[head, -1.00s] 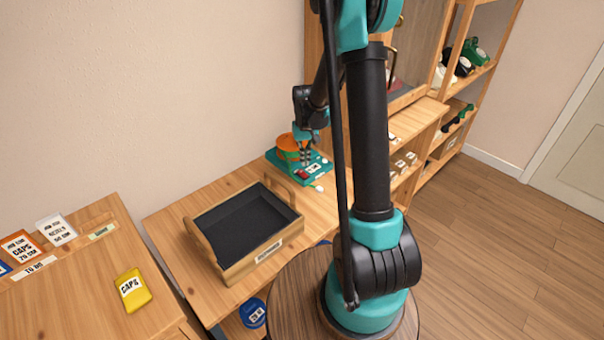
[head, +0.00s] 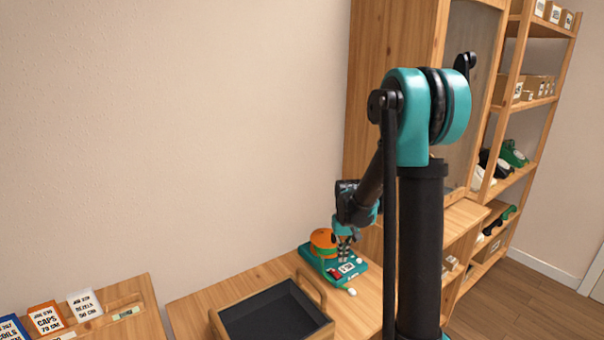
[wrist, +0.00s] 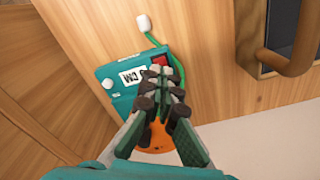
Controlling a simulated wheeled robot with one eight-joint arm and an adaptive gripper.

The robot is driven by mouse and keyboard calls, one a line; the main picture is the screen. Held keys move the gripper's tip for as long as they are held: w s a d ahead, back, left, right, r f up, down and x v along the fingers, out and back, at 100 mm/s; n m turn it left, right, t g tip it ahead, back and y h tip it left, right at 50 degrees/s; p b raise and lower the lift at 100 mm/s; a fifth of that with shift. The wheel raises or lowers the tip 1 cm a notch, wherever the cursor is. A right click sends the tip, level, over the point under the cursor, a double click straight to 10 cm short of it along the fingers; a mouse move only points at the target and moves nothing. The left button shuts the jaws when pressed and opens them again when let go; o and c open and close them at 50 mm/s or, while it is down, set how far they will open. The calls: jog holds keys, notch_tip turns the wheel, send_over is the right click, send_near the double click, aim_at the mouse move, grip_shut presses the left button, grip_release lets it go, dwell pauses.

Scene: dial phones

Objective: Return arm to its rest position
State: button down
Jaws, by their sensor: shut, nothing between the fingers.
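My gripper (head: 345,252) hangs at the end of my bent arm, over a teal device (head: 318,258) on the wooden table. In the wrist view my gripper (wrist: 162,76) has its fingertips together with nothing between them. The teal device (wrist: 125,97) lies below, with a white label, a red part (wrist: 160,61) and a green cord to a small white piece (wrist: 143,22). An orange round part (wrist: 155,138) of it is partly hidden behind the fingers. I cannot tell whether the fingertips touch the device.
A wooden tray with a dark lining (head: 262,312) stands left of the device. A tall wooden cabinet (head: 372,110) stands close behind my arm, with shelves (head: 535,105) of boxes and phones at right. Labelled cards (head: 46,318) stand at lower left. The wall above the table is bare.

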jog(key=s+d+r+t, duration=0.1)
jog(key=s, duration=1)
jog(key=s+d+r+t, duration=0.1)
jog(key=s+d+t, duration=0.1)
jog(key=s, duration=0.9)
jog(key=shift+s+d+r+m+t, duration=0.15)
jog(key=shift+s+r+m+t, duration=0.15)
jog(key=shift+r, duration=0.1)
